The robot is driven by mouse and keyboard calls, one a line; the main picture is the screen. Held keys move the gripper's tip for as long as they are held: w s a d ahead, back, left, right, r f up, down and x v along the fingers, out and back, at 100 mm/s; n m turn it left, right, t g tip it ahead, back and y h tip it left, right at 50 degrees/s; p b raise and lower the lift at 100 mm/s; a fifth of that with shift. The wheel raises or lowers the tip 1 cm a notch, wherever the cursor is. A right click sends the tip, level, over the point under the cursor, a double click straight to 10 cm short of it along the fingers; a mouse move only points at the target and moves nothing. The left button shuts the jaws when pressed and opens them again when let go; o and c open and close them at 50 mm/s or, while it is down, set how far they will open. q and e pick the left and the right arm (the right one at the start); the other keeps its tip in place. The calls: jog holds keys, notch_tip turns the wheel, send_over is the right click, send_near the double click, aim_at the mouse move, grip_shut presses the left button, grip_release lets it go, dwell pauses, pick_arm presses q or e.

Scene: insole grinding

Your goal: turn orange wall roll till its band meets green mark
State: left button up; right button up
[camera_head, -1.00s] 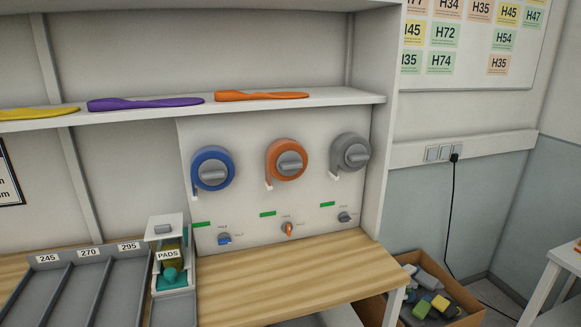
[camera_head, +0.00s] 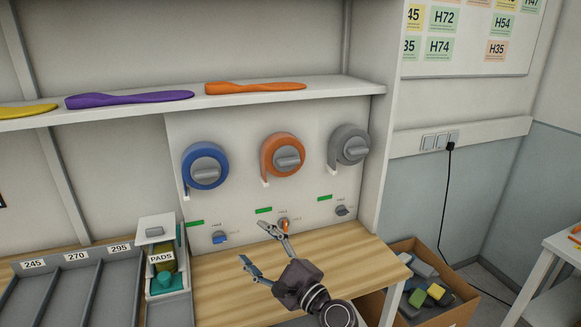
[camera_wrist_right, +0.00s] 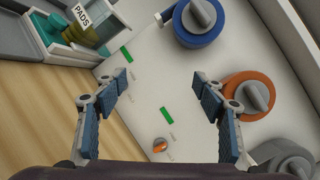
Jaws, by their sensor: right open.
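The orange wall roll (camera_head: 283,155) is mounted on the white panel between the blue and grey rolls, with a grey knob at its centre. A short white-tipped band (camera_head: 265,182) hangs at its lower left. A green mark (camera_head: 264,210) is on the panel below, apart from the band. My right gripper (camera_head: 256,244) is open and empty, in front of the panel and below the orange roll. In the right wrist view the orange roll (camera_wrist_right: 247,95) is beyond the right finger, and the green mark (camera_wrist_right: 167,116) lies between the fingers. My left gripper is not in view.
The blue roll (camera_head: 205,166) and grey roll (camera_head: 349,146) flank it, with small switches (camera_head: 220,237) below. A shelf (camera_head: 340,90) with insoles juts out above. The pads dispenser (camera_head: 160,258) stands left on the wooden bench (camera_head: 225,290). A box of scraps (camera_head: 425,290) is at lower right.

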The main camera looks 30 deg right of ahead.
aim_at(290, 165)
jog(key=w+d+r+m+t+h, duration=0.25)
jog(key=d+r+m+h, duration=0.7)
jog(key=d+m, duration=0.5)
jog(key=shift+m+t+y, duration=0.25)
jog(key=shift+m+y, duration=0.1)
jog(key=shift+m, duration=0.1)
jog(key=x, duration=0.3)
jog(key=p+x, duration=0.1)
jog(key=x, duration=0.2)
jog(key=shift+a+r, duration=0.15)
jog(key=shift+r, duration=0.3)
jog(key=shift+w+r, duration=0.15)
jog(key=shift+w, duration=0.15)
jog(key=shift+c, duration=0.2)
jog(key=c, duration=1.1)
